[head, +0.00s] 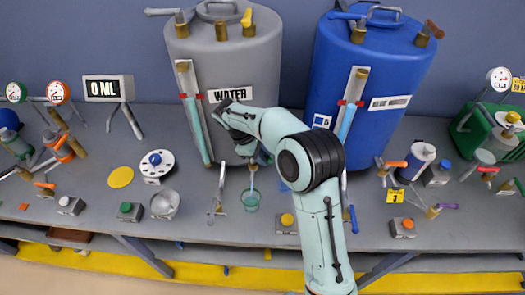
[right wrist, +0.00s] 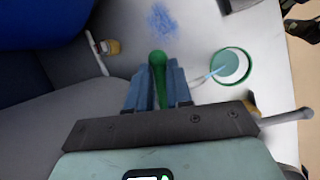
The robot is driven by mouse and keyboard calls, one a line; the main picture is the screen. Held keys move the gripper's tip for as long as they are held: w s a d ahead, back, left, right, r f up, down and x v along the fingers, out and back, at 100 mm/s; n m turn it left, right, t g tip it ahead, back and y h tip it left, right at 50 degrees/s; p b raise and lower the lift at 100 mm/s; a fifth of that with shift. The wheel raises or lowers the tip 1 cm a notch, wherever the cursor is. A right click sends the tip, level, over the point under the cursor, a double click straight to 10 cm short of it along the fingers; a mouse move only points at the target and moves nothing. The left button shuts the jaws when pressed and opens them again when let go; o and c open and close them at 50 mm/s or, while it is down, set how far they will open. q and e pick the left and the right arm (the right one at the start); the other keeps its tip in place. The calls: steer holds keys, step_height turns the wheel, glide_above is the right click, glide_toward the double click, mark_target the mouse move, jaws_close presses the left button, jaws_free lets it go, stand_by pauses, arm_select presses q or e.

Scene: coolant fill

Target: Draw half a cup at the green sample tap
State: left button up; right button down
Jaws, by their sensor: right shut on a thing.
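My right arm reaches to the front of the grey WATER tank (head: 190,50). In the right wrist view my right gripper (right wrist: 158,88) is shut on a green tap handle (right wrist: 158,62), its blue fingers on either side. A clear cup with a green rim (head: 250,201) stands on the bench below; it also shows in the right wrist view (right wrist: 247,66). A thin pale-blue stream (head: 253,182) runs down into the cup, and pale-blue liquid shows inside. The exact fill level is hard to tell. My left gripper is not in view.
A display (head: 108,88) reads 0 ML. A blue tank (head: 375,60) stands to the right. A yellow disc (head: 121,177), a white dial (head: 157,164) and small button boxes (head: 286,222) sit on the grey bench (head: 110,150). Valves and gauges crowd both ends.

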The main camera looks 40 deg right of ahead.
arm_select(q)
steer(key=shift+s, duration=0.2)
arm_select(e)
steer(key=c, duration=1)
jaws_free()
steer(key=shift+c, duration=0.2)
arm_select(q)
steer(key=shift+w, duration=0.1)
arm_select(e)
steer(key=shift+r, duration=0.1)
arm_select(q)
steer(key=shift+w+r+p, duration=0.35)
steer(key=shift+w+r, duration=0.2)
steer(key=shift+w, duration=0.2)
arm_select(e)
steer(key=v, duration=1.3)
steer(key=shift+a+r, duration=0.1)
steer(key=shift+a, duration=0.05)
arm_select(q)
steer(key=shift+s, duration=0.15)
